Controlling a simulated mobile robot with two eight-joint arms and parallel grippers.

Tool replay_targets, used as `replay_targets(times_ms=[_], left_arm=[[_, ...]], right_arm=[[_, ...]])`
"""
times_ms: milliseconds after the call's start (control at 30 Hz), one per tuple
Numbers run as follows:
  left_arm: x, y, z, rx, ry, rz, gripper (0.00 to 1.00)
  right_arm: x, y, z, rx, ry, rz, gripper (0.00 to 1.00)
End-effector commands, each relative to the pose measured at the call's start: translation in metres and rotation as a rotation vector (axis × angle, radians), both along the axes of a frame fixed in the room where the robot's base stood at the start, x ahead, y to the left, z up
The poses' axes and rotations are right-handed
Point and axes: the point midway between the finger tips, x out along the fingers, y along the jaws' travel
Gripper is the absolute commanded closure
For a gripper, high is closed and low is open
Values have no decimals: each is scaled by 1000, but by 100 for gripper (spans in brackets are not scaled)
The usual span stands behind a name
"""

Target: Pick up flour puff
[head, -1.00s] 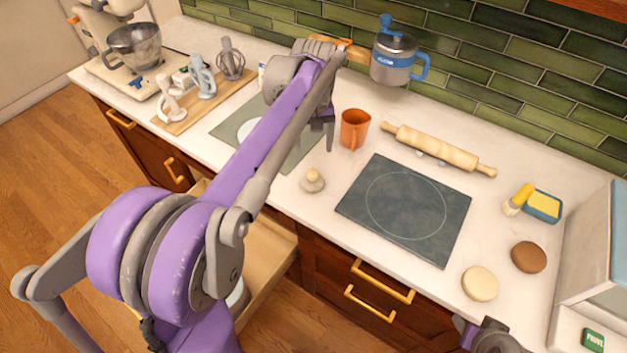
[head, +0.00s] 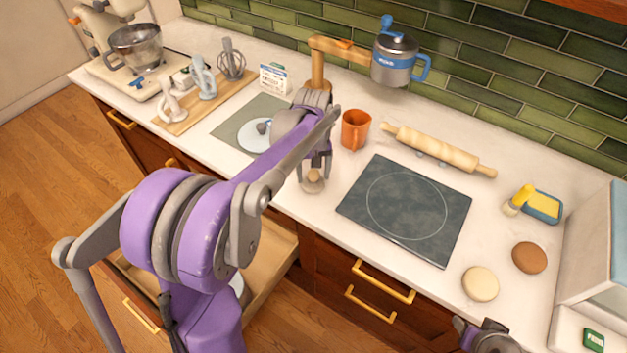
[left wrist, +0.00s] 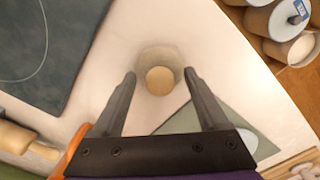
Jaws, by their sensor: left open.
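The flour puff (head: 313,182), a small pale pad with a round wooden knob, stands on the counter left of the dark square mat. In the left wrist view the flour puff (left wrist: 159,80) shows from above, between the two fingertips. My left gripper (head: 314,176) is open and points down over the flour puff; I cannot tell whether the fingers touch it. In the left wrist view the left gripper (left wrist: 161,74) has one finger on each side of the knob. Part of my right gripper (head: 487,337) shows at the bottom right edge; its jaws are unclear.
The dark mat (head: 408,208) lies to the right. An orange cup (head: 355,130) and rolling pin (head: 437,149) stand behind. A grey-green sheet (head: 232,128) lies left. Below, an open drawer (head: 270,262) holds canisters (left wrist: 268,18). Dough rounds (head: 480,283) lie at the right.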

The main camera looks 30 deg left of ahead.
Motion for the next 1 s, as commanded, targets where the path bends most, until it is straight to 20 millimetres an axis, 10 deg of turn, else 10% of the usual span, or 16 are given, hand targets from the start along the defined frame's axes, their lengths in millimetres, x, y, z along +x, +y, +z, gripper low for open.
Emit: replay_targets(times_ms=[100,533,1000], left_arm=[[0,0,0,0,0,0,23],[0,0,0,0,0,0,100],[0,0,19,0,0,0,100]], right_arm=[[0,0,0,0,0,0,50],[0,0,0,0,0,0,50],[0,0,1,0,-1,0,50]])
